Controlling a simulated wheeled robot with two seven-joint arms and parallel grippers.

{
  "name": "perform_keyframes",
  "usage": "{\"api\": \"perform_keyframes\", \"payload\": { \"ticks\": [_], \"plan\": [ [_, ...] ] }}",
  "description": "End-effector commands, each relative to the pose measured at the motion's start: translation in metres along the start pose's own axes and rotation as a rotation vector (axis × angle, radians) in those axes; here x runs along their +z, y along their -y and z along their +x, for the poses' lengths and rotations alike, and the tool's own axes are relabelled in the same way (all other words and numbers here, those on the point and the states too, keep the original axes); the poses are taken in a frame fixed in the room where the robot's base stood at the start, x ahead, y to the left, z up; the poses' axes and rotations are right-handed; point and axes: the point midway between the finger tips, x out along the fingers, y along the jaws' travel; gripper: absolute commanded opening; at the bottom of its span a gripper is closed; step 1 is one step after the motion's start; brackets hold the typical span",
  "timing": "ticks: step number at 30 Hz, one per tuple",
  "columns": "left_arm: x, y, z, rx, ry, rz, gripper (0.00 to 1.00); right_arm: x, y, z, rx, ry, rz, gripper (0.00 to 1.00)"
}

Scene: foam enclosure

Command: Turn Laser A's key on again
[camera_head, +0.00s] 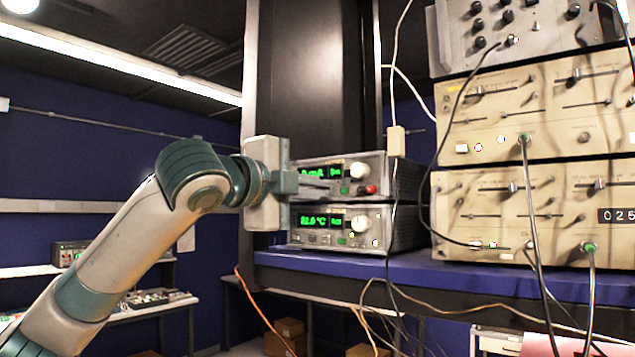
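Two grey bench units with green displays are stacked on the blue shelf in the middle. The upper unit (376,164) shows a green reading ending in "mA", partly covered, with a white knob (359,170) and a red button or jack (371,189). The lower unit (395,240) shows a green reading that looks like "22.5 °C" and has its own white knob (360,223). My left gripper (318,184) is at the left part of the upper unit's front, fingers pointing right. I cannot make out the key; the gripper covers that area. I cannot tell whether the fingers touch or hold anything.
Beige instruments (530,215) with sliders and cables are stacked at the right of the blue shelf (480,277). Loose cables hang in front of the shelf and beside the units. A dark column (312,70) rises behind. Cardboard boxes (290,327) sit below.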

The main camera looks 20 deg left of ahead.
Motion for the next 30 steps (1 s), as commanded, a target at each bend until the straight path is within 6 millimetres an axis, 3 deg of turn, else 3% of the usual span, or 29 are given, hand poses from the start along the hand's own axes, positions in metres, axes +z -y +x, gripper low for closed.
{"api": "perform_keyframes", "payload": {
  "ticks": [15, 18, 30],
  "plan": [
    [-0.0006, -0.0016, 0.0002, 0.002, -0.001, 0.031, 0.00, -0.0003, 0.0001, -0.0019, 0.000, 0.000, 0.000, 0.31],
    [-0.0006, -0.0016, 0.0002, 0.002, -0.001, 0.030, 0.23, -0.0004, 0.0001, -0.0019, 0.000, 0.000, 0.000, 0.31],
    [-0.0001, -0.0010, -0.0023, 0.000, 0.000, 0.029, 0.23, -0.0003, 0.0003, -0.0004, 0.000, -0.001, 0.000, 0.31]
  ]
}}
